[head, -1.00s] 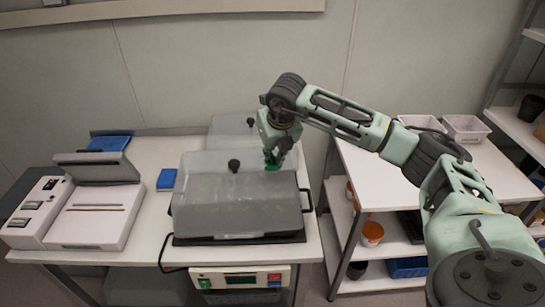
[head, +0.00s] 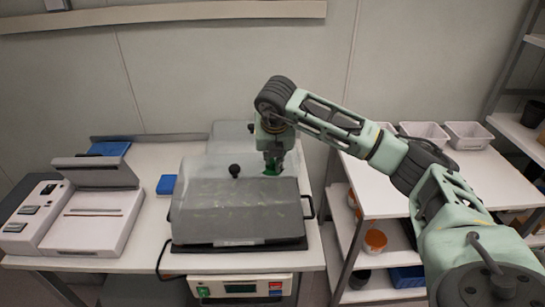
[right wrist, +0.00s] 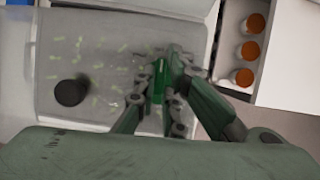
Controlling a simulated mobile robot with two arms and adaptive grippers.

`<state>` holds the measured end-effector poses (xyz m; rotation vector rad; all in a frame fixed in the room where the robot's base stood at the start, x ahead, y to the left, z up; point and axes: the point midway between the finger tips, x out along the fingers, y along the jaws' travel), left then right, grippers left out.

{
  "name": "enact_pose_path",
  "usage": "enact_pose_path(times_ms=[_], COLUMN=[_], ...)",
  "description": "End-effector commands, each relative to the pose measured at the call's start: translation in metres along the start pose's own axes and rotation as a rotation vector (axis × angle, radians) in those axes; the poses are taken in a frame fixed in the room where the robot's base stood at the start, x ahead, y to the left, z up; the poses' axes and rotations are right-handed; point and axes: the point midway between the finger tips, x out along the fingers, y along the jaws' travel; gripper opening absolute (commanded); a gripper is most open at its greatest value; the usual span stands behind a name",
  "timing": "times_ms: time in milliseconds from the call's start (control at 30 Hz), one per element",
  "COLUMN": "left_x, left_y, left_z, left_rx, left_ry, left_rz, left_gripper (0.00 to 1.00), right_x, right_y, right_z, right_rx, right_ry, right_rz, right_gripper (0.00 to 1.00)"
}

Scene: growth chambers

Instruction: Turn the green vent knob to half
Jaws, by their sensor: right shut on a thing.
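The green vent knob (head: 271,170) sits on top of the grey translucent lid (head: 225,205) of the growth chamber, near the lid's far right part. My right gripper (head: 273,160) points down over it and is shut on the knob. In the right wrist view the green knob (right wrist: 158,82) stands between the two fingers of my right gripper (right wrist: 164,88). The fingers hide part of the knob, and its exact setting cannot be read. My left gripper is not in view.
A black knob (head: 234,171) stands on the same lid, to the left. A second translucent lid (head: 230,132) is behind. A white device (head: 88,222) and a blue box (head: 166,184) stand to the left. White shelves (head: 440,175) with bins are on the right.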

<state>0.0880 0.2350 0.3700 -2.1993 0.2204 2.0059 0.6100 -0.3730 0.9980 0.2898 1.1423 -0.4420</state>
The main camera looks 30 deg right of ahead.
Motion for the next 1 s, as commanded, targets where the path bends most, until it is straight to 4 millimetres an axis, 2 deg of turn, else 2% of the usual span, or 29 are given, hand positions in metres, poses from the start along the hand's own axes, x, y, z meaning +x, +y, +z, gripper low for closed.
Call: enact_pose_path(times_ms=[33, 233, 600, 767, 1000], left_x=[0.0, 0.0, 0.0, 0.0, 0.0], left_y=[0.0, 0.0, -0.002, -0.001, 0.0], left_z=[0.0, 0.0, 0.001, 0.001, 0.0], left_rx=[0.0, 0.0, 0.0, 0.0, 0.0], left_ry=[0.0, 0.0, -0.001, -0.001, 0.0], left_rz=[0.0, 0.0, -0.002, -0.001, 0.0], left_gripper=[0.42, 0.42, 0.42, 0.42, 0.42], right_x=[0.0, 0.0, -0.004, -0.028, -0.08], right_y=[0.0, 0.0, 0.0, 0.001, 0.001], right_z=[0.0, 0.0, 0.001, 0.001, 0.001], right_rx=[-0.001, -0.001, -0.001, -0.002, -0.002], right_ry=[0.001, 0.001, -0.001, -0.004, -0.004], right_rz=[0.001, 0.0, 0.001, 0.004, 0.004], right_gripper=[0.11, 0.28, 0.28, 0.28, 0.28])
